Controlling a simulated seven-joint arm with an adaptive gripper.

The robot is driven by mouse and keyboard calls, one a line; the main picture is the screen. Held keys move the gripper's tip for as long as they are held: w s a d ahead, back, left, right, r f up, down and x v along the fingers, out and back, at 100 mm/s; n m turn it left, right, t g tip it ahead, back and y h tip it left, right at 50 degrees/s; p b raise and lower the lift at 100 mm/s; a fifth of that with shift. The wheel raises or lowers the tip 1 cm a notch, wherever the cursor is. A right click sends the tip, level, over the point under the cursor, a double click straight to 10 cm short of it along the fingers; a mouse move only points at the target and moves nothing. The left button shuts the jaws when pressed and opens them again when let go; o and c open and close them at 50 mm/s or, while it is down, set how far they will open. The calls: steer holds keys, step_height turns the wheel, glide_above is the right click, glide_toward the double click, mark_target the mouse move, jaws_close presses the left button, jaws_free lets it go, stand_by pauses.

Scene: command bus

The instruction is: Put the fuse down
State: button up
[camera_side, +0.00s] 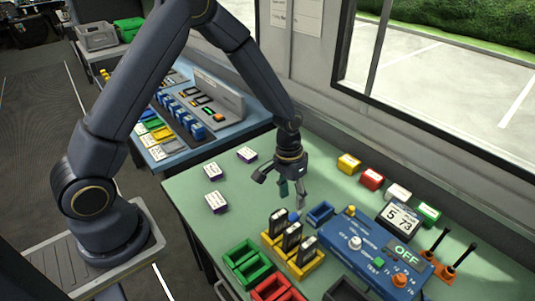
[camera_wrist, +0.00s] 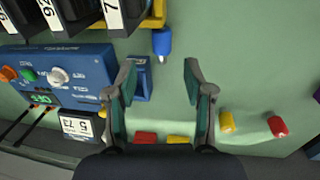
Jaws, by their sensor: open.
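My gripper (camera_side: 292,191) is open with nothing between its fingers, a little above the green table; its two fingers also show in the wrist view (camera_wrist: 159,76). A small blue cylinder with a pale tip (camera_wrist: 162,42), which looks like the fuse, is on the table beside the yellow rack, beyond the fingertips and apart from them. In the side view the blue piece (camera_side: 294,216) shows partly behind the black handsets. A small blue open tray (camera_side: 320,213) is beside it; in the wrist view the tray (camera_wrist: 141,78) is partly hidden by the left finger.
A yellow rack (camera_side: 309,267) holds black handsets. Right of it is a blue control box (camera_side: 372,248) with an OFF display. Coloured blocks (camera_side: 371,178) line the window side. The table's left part has several small labelled blocks (camera_side: 216,202).

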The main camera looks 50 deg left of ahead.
steer(key=s+a+r+t, duration=0.1)
steer(key=s+a+r, duration=0.1)
steer(key=r, duration=0.6)
steer(key=s+a+r+t+y, duration=0.1)
steer(key=s+a+r, duration=0.1)
steer(key=s+r, duration=0.3)
steer(key=s+a+r+t, duration=0.1)
steer(key=s+r, duration=0.3)
steer(key=r, duration=0.6)
steer(key=shift+a+r+t+y, duration=0.35)
steer(key=shift+a+t+y, duration=0.05)
steer(key=shift+a, duration=0.2)
steer(key=shift+o, duration=0.3)
steer(key=s+a+r+t, duration=0.1)
steer(key=s+r, duration=0.1)
steer(key=s, duration=0.6)
steer(key=shift+a+r+t, duration=0.2)
steer(key=shift+r+t, duration=0.2)
steer(key=shift+o, duration=0.3)
steer(key=shift+s, duration=0.2)
